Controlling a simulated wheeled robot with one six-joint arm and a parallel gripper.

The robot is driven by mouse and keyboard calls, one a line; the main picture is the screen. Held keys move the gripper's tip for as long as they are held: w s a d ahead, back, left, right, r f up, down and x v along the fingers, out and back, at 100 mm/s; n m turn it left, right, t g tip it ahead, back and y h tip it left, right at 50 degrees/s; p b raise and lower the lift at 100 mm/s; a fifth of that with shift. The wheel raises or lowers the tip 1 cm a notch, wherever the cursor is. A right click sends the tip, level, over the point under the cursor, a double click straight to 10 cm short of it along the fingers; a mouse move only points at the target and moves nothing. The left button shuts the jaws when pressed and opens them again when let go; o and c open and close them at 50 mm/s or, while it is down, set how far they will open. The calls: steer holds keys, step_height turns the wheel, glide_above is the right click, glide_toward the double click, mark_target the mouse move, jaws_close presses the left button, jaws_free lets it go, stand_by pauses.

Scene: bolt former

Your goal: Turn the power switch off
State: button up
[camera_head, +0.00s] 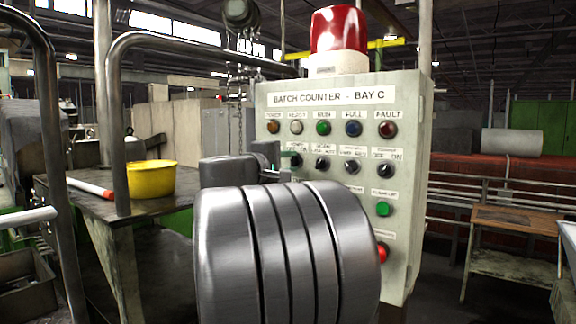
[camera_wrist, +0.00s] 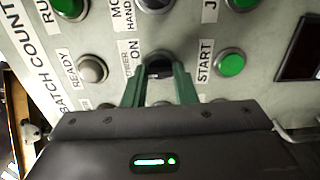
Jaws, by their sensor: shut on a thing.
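The power switch (camera_head: 296,160) is a dark round knob at the left end of the upper knob row on the grey panel marked "BATCH COUNTER - BAY C" (camera_head: 410,190). My gripper (camera_head: 287,158) reaches it from the left in the head view. In the wrist view my gripper (camera_wrist: 159,88) has its two green fingers on either side of the black power switch knob (camera_wrist: 158,64), shut on it. A label reading "POWER" and "ON" stands beside the knob. The fingers hide part of the knob, and I cannot tell which way it points.
More knobs (camera_head: 322,163) sit to the right in the same row. A red beacon (camera_head: 338,30) tops the panel. A yellow bowl (camera_head: 151,180) stands on the left bench.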

steer(key=n+p, duration=0.1)
steer(key=n, duration=0.4)
steer(key=shift+n, duration=0.3)
stand_by(0.4)
steer(key=o, duration=1)
steer(key=shift+s+a, duration=0.1)
steer(key=b+v, duration=0.3)
steer(key=v, duration=1)
steer(key=shift+s+b, duration=0.25)
steer(key=shift+b, duration=0.05)
steer(key=shift+a, duration=0.1)
